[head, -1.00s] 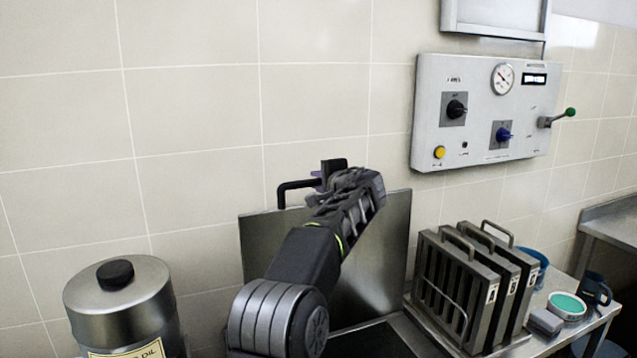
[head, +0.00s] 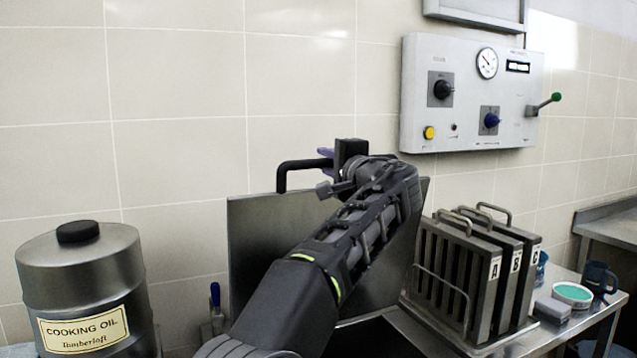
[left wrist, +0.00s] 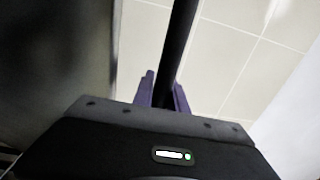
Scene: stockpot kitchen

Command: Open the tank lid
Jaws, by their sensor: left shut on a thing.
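The tank lid (head: 250,230) is a grey metal panel standing raised, close to upright, in front of the tiled wall. Its black bar handle (head: 300,165) is at the top edge. My left gripper (head: 328,155) is shut on this handle, and my left arm covers much of the lid's right part. In the left wrist view, the purple fingers (left wrist: 162,92) close on both sides of the black handle bar (left wrist: 181,40). The lid's grey face (left wrist: 55,60) fills the left of that view. The tank opening is mostly hidden behind my arm. My right gripper is not in view.
A cooking oil canister (head: 85,285) stands at the left. Racks marked A, B and C (head: 475,270) stand on the counter at the right, near a teal-topped dish (head: 572,294) and a dark mug (head: 598,280). A control panel (head: 470,95) hangs on the wall.

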